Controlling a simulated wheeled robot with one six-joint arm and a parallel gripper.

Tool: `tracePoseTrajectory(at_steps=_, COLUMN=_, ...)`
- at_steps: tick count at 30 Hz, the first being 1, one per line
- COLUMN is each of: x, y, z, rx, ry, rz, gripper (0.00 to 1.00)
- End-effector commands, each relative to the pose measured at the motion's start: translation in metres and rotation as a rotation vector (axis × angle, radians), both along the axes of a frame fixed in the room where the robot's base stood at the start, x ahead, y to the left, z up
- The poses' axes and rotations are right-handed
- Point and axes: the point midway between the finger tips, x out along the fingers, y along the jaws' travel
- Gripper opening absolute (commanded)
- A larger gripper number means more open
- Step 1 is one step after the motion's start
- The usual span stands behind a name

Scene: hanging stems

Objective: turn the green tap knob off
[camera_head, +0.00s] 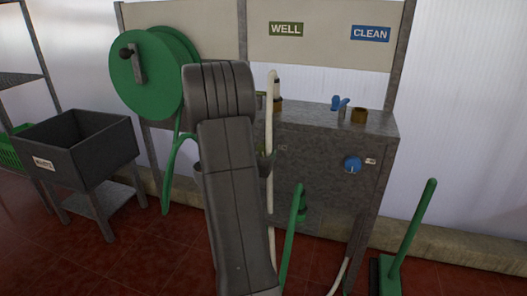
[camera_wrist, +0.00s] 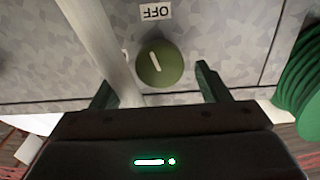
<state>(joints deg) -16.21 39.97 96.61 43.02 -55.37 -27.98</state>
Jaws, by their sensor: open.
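The green tap knob (camera_wrist: 168,66) is round and olive green, on a grey metal panel in the wrist view. A white mark on its face runs nearly up and down, its top leaning slightly left. An upside-down OFF label (camera_wrist: 155,11) is above it in that view. My gripper (camera_wrist: 153,76) is open, with one finger at each side of the knob and no visible contact. The fingers' depth relative to the knob is unclear. In the head view my arm hides most of the gripper and the green knob.
A white hose (camera_head: 270,120) runs vertically beside the knob, close to my left finger in the wrist view. A blue knob (camera_head: 352,165) sits farther right on the panel. A green hose reel (camera_head: 135,75) and a dark sink (camera_head: 75,150) stand left; a green broom (camera_head: 412,235) stands right.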

Motion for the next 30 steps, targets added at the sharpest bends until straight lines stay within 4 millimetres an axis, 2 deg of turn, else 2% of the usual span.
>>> tracePoseTrajectory(at_steps=3, x=0.016, y=-0.006, z=-0.001, rx=0.002, ry=-0.001, rz=-0.002, gripper=0.69)
tracePoseTrajectory(at_steps=6, x=0.024, y=-0.008, z=-0.001, rx=0.001, ry=0.001, rz=-0.001, gripper=0.69)
tracePoseTrajectory(at_steps=17, x=0.029, y=-0.009, z=0.0, rx=0.0, ry=0.0, rz=0.0, gripper=0.69)
tracePoseTrajectory(at_steps=24, x=0.028, y=-0.009, z=0.0, rx=0.0, ry=0.0, rz=0.0, gripper=0.25)
tracePoseTrajectory(at_steps=30, x=0.029, y=-0.01, z=-0.003, rx=0.039, ry=-0.013, rz=0.0, gripper=0.25)
